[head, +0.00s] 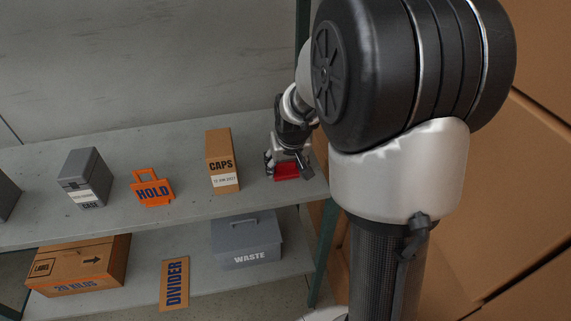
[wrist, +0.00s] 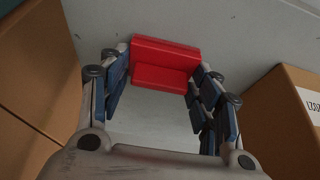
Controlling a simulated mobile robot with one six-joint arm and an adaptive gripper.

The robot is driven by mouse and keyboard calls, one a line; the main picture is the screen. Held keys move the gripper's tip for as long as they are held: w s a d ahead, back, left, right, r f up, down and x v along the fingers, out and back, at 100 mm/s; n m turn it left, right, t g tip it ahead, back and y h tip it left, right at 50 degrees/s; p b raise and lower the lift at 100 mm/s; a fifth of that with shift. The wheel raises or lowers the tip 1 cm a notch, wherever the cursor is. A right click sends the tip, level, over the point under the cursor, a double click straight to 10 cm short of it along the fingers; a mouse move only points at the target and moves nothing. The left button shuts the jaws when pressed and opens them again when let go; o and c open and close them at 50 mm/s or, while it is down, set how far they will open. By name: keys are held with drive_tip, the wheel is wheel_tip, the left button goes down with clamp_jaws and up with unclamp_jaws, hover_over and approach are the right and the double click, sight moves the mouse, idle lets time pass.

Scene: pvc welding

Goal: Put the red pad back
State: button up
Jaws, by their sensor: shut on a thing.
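The red pad (wrist: 165,57) is a red block with a stepped shape. In the wrist view it sits between the fingertips of my gripper (wrist: 163,75), which is shut on it. In the head view the red pad (head: 286,171) is at the right end of the upper shelf (head: 120,149), partly covered by my gripper (head: 284,163). I cannot tell whether the pad touches the shelf or is just above it.
A CAPS box (head: 222,162) stands just left of my gripper. An orange HOLD tag (head: 152,188) and a grey case (head: 85,178) are farther left. Below are a WASTE box (head: 247,240), a DIVIDER board (head: 174,283) and a carton (head: 80,265). Large cartons (head: 520,200) are on the right.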

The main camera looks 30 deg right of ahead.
drive_tip(key=o, duration=1)
drive_tip(key=shift+c, duration=0.2)
drive_tip(key=shift+r+p, duration=0.35)
drive_tip(key=shift+r, duration=0.05)
drive_tip(key=p+v, duration=0.4)
drive_tip(key=v, duration=0.7)
drive_tip(key=s+a+r+n, duration=0.1)
drive_tip(key=s+a+r, duration=0.1)
drive_tip(key=s+a, duration=0.2)
drive_tip(key=s+a+r+n, duration=0.1)
drive_tip(key=s+a, duration=0.3)
drive_tip(key=s, duration=0.6)
drive_tip(key=s+a+r+n+y, duration=0.1)
drive_tip(key=s+a+r, duration=0.2)
drive_tip(key=s+a, duration=0.2)
drive_tip(key=s, duration=0.2)
drive_tip(key=shift+s, duration=0.3)
